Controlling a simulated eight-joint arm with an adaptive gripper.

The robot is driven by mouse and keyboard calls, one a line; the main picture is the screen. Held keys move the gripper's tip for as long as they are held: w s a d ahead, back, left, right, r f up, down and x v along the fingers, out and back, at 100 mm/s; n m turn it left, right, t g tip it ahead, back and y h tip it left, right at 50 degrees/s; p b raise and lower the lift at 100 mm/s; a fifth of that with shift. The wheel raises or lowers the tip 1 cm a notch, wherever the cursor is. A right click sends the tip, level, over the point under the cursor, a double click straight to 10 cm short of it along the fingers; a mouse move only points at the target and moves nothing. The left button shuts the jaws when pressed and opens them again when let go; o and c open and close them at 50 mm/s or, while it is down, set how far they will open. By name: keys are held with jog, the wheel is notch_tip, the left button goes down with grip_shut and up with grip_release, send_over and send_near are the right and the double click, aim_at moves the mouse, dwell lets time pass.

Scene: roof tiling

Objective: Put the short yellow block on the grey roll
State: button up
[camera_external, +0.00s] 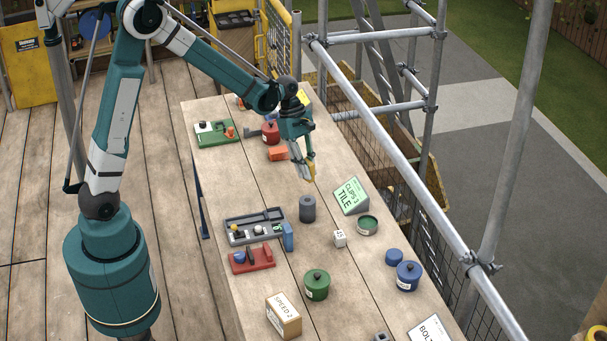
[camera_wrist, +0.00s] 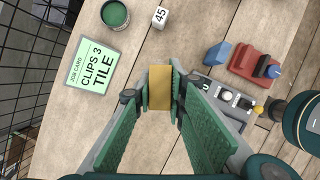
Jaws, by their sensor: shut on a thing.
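My gripper (camera_external: 303,168) is shut on the yellow block (camera_external: 309,171), above the table. In the wrist view the yellow block (camera_wrist: 160,88) sits between the fingertips of my gripper (camera_wrist: 160,92). The grey roll (camera_external: 307,208) stands upright on the table, below the held block in the external view and apart from it. I cannot make out the roll in the wrist view; my gripper may hide it.
A green job card (camera_external: 351,196) and an open green tin (camera_external: 367,225) stand right of the roll. A white cube (camera_external: 339,238), grey tray (camera_external: 240,236), blue block (camera_external: 288,236) and red tray (camera_external: 251,260) are nearby. An orange block (camera_external: 277,153) lies behind.

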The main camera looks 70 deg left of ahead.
aim_at(308, 181)
jog(key=shift+f, duration=2.55)
jog(key=shift+f, duration=0.1)
jog(key=shift+f, duration=2)
jog(key=shift+f, duration=0.2)
jog(key=o, duration=0.9)
jog(key=shift+c, duration=0.2)
jog(key=shift+r, duration=0.25)
jog(key=v, duration=1.2)
jog(key=shift+d, duration=0.1)
